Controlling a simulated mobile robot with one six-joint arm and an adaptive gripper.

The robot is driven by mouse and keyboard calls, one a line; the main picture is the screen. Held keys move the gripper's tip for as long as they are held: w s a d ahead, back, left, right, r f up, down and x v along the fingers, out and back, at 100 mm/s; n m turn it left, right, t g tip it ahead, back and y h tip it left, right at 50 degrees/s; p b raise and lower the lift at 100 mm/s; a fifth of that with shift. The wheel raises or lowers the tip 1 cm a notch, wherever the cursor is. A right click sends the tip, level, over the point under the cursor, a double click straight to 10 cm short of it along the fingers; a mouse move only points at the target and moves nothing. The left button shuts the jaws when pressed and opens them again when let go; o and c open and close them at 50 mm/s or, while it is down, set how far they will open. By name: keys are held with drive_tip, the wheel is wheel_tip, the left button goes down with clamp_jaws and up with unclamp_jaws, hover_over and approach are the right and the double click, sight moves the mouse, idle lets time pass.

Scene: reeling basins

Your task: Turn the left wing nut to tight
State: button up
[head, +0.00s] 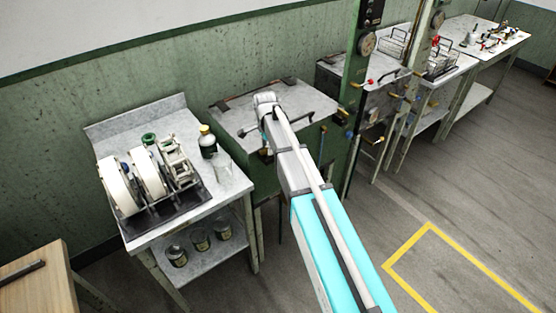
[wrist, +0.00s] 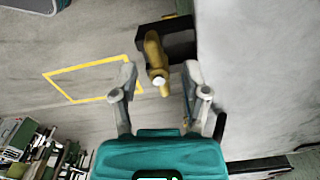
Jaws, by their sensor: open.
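A dull brass wing nut (wrist: 157,65) with a pale spot at its centre sits by a black bracket at the edge of a grey slab in the wrist view. My gripper (wrist: 160,72) is open, with one finger to the left and one to the right of the nut. A gap shows on each side, and neither finger visibly touches it. In the head view my arm reaches over the grey-topped basin (head: 305,98) and hides most of the gripper and the nut. A small brass-coloured part (head: 342,116) shows at the basin's right front corner.
A side table (head: 190,118) with white reels, bottles and a glass stands left of the basin. A green post (head: 352,90) with a gauge stands to its right, with more benches beyond. The floor inside the yellow outline (head: 450,270) is clear.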

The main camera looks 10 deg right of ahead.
sight(267, 147)
drive_tip(key=shift+n, duration=0.4)
drive_tip(key=n, duration=0.3)
drive_tip(key=shift+n, duration=0.3)
drive_tip(key=n, duration=0.8)
drive_tip(key=shift+n, duration=0.4)
drive_tip(key=n, duration=0.4)
drive_tip(key=shift+n, duration=0.4)
wheel_tip(267, 147, up, 14)
drive_tip(key=p, duration=1.4)
drive_tip(key=s+d+f+m+b, duration=0.2)
drive_tip(key=s+d+f+b, duration=0.3)
drive_tip(key=s+f+b, duration=0.5)
drive_tip(key=s+d+f+m+b, duration=0.2)
drive_tip(key=s+d+f+b, duration=0.3)
drive_tip(key=s+f+b, duration=0.5)
drive_tip(key=s, duration=0.4)
drive_tip(key=shift+d, duration=0.3)
